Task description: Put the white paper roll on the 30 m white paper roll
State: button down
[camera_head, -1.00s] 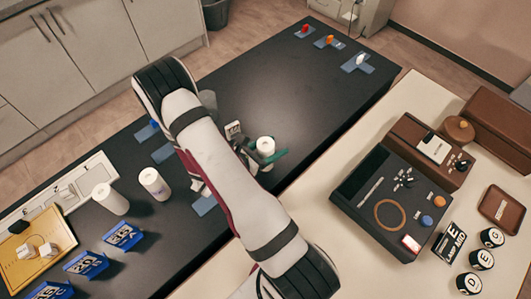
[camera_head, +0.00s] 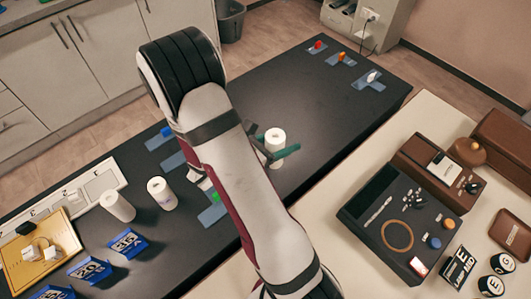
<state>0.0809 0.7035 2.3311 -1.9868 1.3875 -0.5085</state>
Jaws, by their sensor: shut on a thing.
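A white paper roll (camera_head: 275,136), upright with its open core showing on top, is held between the fingers of my gripper (camera_head: 271,150). My gripper is shut on it, over or near the dark table; its height is hard to tell. Two other white rolls stand upright on the table at the left: a plain one (camera_head: 117,206) and one with faint print (camera_head: 161,194). I cannot read which is the 30 m roll. Both are well apart from the held roll.
Blue label stands (camera_head: 128,243) are in front of the standing rolls. A gold tray (camera_head: 62,262) with white blocks lies at the lower left. Blue pads with coloured pieces lie at the far end. The dark table (camera_head: 290,85) is clear beyond my gripper.

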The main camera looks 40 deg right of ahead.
jog(key=w+a+r+n+t+y, duration=0.1)
jog(key=w+a+r+n+t, duration=0.35)
jog(key=a, duration=0.45)
jog(key=w+a+r+n+t+y, duration=0.1)
jog(key=w+a+r+n+t, duration=0.15)
jog(key=w+a+r, duration=0.45)
send_over(157, 186)
jog(key=w+d, duration=0.2)
notch_tip(157, 186, down, 9)
jog(key=shift+d+f+t, duration=0.1)
jog(key=shift+f+t, duration=0.2)
jog(key=shift+f, duration=0.05)
jog(key=shift+c, duration=1)
grip_release()
jog(key=shift+f, duration=0.1)
